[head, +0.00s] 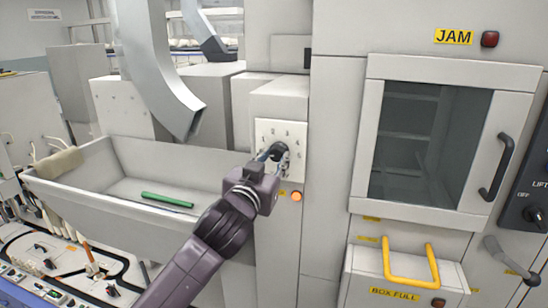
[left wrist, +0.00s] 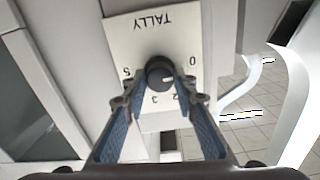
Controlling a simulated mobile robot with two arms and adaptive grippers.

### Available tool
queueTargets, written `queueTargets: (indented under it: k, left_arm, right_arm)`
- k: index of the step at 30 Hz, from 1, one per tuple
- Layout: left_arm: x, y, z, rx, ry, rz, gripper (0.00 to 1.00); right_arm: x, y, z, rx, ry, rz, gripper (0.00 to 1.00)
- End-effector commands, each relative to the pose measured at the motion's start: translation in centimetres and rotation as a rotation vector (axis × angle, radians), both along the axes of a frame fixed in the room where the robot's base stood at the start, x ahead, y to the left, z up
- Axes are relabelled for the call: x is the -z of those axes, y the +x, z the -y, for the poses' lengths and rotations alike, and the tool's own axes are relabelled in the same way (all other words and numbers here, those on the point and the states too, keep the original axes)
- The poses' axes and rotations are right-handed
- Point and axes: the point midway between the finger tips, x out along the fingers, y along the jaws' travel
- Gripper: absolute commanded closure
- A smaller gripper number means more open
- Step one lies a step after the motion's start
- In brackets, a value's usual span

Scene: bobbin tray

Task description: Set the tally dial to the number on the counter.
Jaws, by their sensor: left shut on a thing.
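The tally dial is a round black knob (left wrist: 159,73) on a white plate (left wrist: 150,32) marked TALLY, upside down in the left wrist view. The digits 0, 2, 3 and 5 show around it; others are hidden by the fingers. A small pale mark on the knob faces right, but I cannot tell exactly which digit it meets. In the head view the plate (head: 292,130) is on a grey column. My left gripper (head: 273,153) is shut on the knob, one finger on each side. I cannot make out a counter reading. My right gripper is not in view.
A small orange lamp (head: 296,197) is below the plate. Left is a grey trough (head: 110,200) with a green rod (head: 167,200). Right are a windowed cabinet door (head: 508,75) and a BOX FULL box (head: 358,280) with a yellow handle (head: 411,283).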

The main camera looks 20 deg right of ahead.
Motion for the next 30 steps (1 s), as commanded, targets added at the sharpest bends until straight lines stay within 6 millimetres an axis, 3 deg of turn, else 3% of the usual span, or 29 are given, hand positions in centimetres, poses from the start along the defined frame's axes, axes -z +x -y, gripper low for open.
queueTargets:
  k: [30]
  left_arm:
    - [-0.2,0.0,0.0,0.001,0.767,0.515,0.98]
  right_arm:
    - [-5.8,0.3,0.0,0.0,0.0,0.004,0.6]
